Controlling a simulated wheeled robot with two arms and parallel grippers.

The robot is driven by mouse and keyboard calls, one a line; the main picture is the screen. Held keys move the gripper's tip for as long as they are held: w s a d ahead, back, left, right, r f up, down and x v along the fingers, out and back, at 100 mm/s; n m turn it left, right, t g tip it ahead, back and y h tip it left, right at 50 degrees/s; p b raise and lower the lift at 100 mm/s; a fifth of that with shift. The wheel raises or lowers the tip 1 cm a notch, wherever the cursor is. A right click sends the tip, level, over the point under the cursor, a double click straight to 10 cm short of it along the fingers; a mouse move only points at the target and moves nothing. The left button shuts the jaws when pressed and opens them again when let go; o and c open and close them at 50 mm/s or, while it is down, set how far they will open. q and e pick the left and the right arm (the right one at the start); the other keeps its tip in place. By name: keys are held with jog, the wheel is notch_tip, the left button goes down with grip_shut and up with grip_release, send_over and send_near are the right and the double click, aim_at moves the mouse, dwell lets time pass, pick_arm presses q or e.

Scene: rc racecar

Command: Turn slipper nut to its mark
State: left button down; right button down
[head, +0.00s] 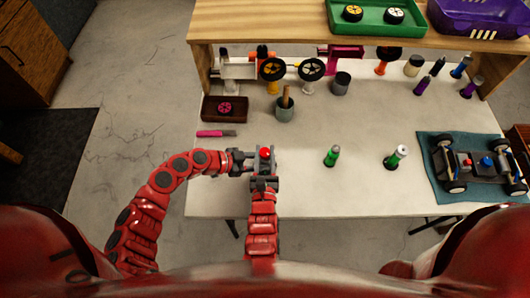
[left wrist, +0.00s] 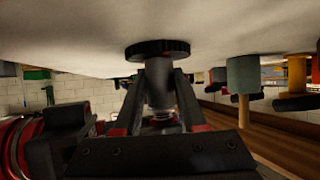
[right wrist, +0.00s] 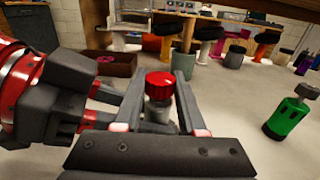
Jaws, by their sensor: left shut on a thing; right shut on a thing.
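A small grey upright cylinder with a red cap (head: 265,152) and a wide black base stands at the table's front left. My left gripper (head: 250,162) reaches it from the left and is shut on its grey body. The left wrist view, upside down, shows this body (left wrist: 159,84) between the fingers, with the black base (left wrist: 157,49) at the table. My right gripper (head: 264,178) comes from the front and is shut on the same piece; the red cap (right wrist: 160,84) rises between its fingers. I cannot make out a mark or tell whether this piece is the slipper nut.
A green bottle (head: 331,156) and a green-and-white bottle (head: 396,157) stand to the right. A car chassis (head: 480,168) lies on a blue mat (head: 435,142). A magenta-handled tool (head: 215,133) and a brown tray (head: 210,116) lie behind left.

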jog(key=shift+r, duration=0.25)
jog(key=shift+c, duration=2.3)
grip_release()
